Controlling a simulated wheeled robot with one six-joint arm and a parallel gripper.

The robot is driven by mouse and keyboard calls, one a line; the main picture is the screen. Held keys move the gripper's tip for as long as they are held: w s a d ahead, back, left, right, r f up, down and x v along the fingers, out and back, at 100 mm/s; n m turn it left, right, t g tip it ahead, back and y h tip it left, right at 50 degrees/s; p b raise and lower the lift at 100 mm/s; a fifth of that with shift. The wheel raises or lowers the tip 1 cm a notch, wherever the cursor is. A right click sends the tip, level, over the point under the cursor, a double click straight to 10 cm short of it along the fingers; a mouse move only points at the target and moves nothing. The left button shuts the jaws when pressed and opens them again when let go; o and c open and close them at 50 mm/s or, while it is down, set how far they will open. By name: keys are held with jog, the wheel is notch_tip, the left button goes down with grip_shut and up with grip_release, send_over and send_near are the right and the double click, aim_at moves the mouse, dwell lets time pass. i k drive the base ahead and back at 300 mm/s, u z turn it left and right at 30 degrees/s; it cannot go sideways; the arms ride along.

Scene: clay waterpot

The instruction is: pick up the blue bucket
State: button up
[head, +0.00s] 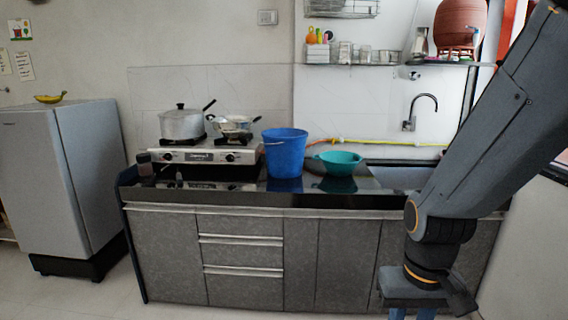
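The blue bucket (285,154) stands upright on the dark counter top (230,196), near the middle of the head view. It tapers toward its base, and its outer side faces me. My gripper (412,314) is at the bottom edge of the view, in front of the lower cabinets, to the right of the bucket and well below it. Its two blue fingers show apart with a gap between them, but their tips are cut off by the frame. It is not touching the bucket.
A teal bowl (338,162) sits just right of the bucket. A stove (205,156) with a lidded pot (182,124) and a pan (236,124) is on its left. A tap (424,100) rises behind the sink. A fridge (90,180) stands far left. Floor space shows at lower left.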

aim_at(285, 148)
jog(key=u, duration=1)
jog(key=i, duration=1.8)
jog(key=z, duration=0.5)
